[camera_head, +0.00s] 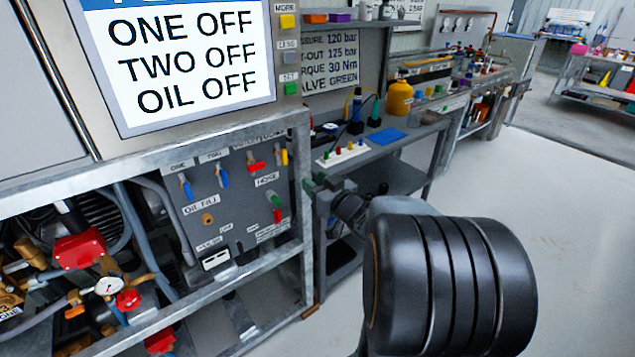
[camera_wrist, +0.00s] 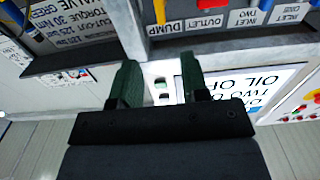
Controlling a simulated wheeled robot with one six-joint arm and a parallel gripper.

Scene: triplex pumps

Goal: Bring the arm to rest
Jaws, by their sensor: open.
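My gripper (camera_head: 318,184) is in the middle of the camera_head view, just right of the metal frame post of the valve panel, at the end of my dark arm. In the wrist view its two dark green fingers (camera_wrist: 158,85) stand apart with nothing held between them. Beyond the fingers lies the sign, which reads upside down, with small pale buttons beside it. Whether the fingers touch the frame cannot be told in the camera_head view.
A valve panel (camera_head: 235,205) with coloured levers sits in a metal frame (camera_head: 150,160) at left. A large sign (camera_head: 180,65) stands above it. A workbench (camera_head: 405,132) with a block of coloured pegs (camera_head: 342,154) and a yellow jug (camera_head: 399,98) is behind. The floor (camera_head: 570,200) at right is clear.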

